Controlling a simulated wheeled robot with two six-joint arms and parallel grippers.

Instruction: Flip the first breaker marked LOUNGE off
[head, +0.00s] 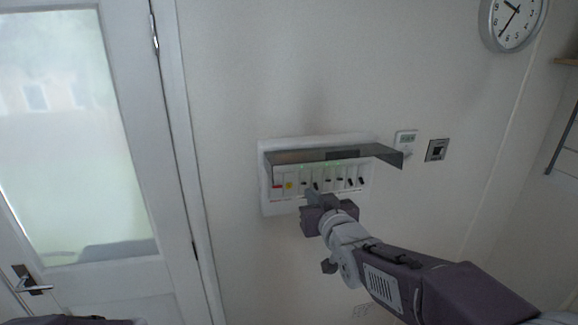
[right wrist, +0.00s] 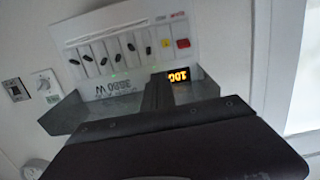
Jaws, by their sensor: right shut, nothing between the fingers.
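The breaker panel (head: 267,193) is a white box on the wall, with a row of several black breaker levers. In the head view a red switch (head: 277,186) and a yellow button (head: 289,185) are at the row's left end, with the first black lever (head: 304,183) beside them. The right wrist view shows the row upside down, with that lever (right wrist: 148,50) next to the yellow button (right wrist: 165,43). The labels are too small to read. My right gripper (head: 312,194) is shut and empty just below the levers; I cannot tell whether it touches one. My left gripper is out of view.
A smoky clear cover (head: 390,154) is raised and juts out above the levers. A glazed door (head: 75,150) stands at the left, and a clock (head: 513,22) hangs at the upper right.

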